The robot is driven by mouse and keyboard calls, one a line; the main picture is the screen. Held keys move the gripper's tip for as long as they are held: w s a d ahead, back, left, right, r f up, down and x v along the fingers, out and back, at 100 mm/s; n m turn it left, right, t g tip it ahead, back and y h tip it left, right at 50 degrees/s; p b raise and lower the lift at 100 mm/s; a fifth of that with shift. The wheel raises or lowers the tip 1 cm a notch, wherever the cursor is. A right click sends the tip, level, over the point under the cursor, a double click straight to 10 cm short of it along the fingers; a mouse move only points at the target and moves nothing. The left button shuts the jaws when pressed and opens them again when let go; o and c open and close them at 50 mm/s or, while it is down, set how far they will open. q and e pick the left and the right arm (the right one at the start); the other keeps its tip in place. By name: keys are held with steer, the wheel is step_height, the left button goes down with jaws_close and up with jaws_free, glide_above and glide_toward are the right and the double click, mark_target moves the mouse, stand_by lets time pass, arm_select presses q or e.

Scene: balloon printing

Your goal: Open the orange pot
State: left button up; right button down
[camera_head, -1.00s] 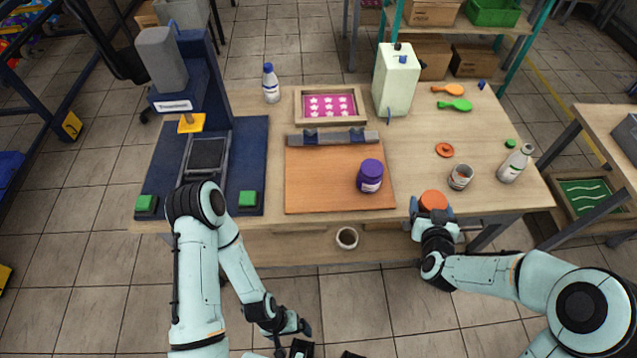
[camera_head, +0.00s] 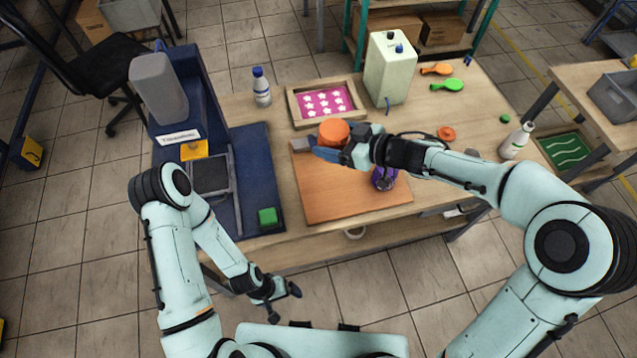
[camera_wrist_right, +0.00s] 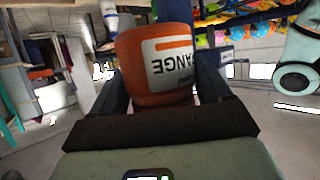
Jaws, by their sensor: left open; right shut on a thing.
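The orange pot (camera_head: 333,131) is held by my right gripper (camera_head: 335,148) above the back of the brown board (camera_head: 340,195). In the right wrist view the pot (camera_wrist_right: 155,65) sits between the two dark fingers, with a white label reading "ANGE" facing the camera. I cannot tell where its lid meets its body. My left gripper (camera_head: 285,293) is open and empty, low in front of the table and well apart from the pot. The purple pot (camera_head: 384,178) on the board is partly hidden by my right arm.
A blue press (camera_head: 165,90) stands at the left. A framed pink screen (camera_head: 322,103), a pale green container (camera_head: 390,68) and a blue-capped bottle (camera_head: 261,90) stand at the back. Orange and green balloons (camera_head: 446,85), an orange round piece (camera_head: 446,133) and a white bottle (camera_head: 517,140) are at the right.

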steer(key=shift+w, duration=0.1)
arm_select(q)
steer(key=s+f+b, duration=0.5)
steer(key=f+b, duration=0.1)
steer(key=f, duration=0.1)
steer(key=shift+f+g, duration=0.3)
steer(key=shift+f, duration=0.05)
arm_select(e)
steer(key=shift+s+f, duration=0.2)
steer(key=shift+f, duration=9.65)
steer(key=shift+f, duration=0.15)
jaws_free()
steer(key=shift+d+f, duration=0.1)
steer(key=shift+d+r, duration=0.2)
steer(key=shift+r, duration=0.15)
arm_select(q)
steer(key=shift+w+r+p, duration=0.4)
steer(key=shift+r+p, duration=0.05)
steer(key=shift+r, duration=0.25)
arm_select(e)
steer(key=v, duration=1.1)
steer(key=shift+s+d, duration=0.15)
steer(key=shift+d, duration=0.15)
